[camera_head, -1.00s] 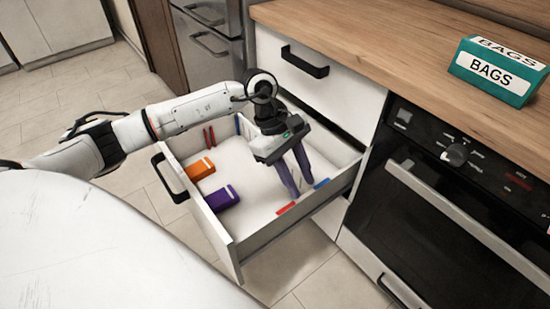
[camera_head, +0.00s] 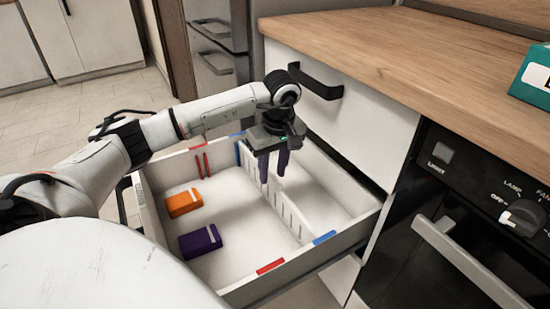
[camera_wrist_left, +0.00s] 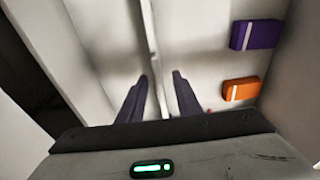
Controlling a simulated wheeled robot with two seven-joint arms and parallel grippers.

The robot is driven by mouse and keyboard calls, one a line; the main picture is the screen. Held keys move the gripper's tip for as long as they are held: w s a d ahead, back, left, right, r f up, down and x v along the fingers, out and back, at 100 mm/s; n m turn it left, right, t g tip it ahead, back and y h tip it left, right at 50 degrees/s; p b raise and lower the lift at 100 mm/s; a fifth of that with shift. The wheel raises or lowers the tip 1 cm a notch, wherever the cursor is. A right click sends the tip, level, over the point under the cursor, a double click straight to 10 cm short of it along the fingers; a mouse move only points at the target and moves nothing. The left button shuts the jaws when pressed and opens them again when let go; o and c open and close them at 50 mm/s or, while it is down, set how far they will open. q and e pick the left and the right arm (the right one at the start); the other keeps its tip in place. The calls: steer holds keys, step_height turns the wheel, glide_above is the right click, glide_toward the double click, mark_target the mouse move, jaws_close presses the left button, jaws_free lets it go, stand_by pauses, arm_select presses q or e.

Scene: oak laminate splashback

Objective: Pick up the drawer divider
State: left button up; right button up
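The drawer divider (camera_head: 291,212) is a thin white slotted panel standing across the open drawer (camera_head: 350,232), roughly between two blue marks on its walls. In the left wrist view the divider (camera_wrist_left: 149,35) runs as a narrow edge toward the gap between my fingers. My left gripper (camera_head: 273,166) points down over the far part of the divider. Its two dark fingers are apart, one on each side of the divider's line, and it also shows in the left wrist view (camera_wrist_left: 160,100). Whether the fingers touch the panel cannot be told. My right gripper is not in view.
An orange box (camera_head: 184,202) and a purple box (camera_head: 200,241) lie in the drawer's left compartment. Red marks (camera_head: 270,267) show on the drawer walls. The right compartment looks empty. The counter (camera_head: 420,70) carries a teal box (camera_head: 535,78); an oven (camera_head: 450,220) stands at right.

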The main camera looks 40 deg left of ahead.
mark_target(272, 177)
arm_select(q)
steer(key=shift+w+a+f+b, duration=0.15)
steer(key=shift+f+b, duration=0.3)
steer(key=shift+f, duration=1.1)
steer(key=f+b, duration=0.1)
steer(key=f, duration=0.2)
steer(key=shift+w+a+f+b, duration=0.15)
steer(key=shift+a+f+b, duration=0.05)
steer(key=shift+f+b, duration=0.2)
steer(key=shift+a+f, duration=0.1)
steer(key=shift+f, duration=0.2)
steer(key=shift+w+r, duration=0.1)
jaws_close()
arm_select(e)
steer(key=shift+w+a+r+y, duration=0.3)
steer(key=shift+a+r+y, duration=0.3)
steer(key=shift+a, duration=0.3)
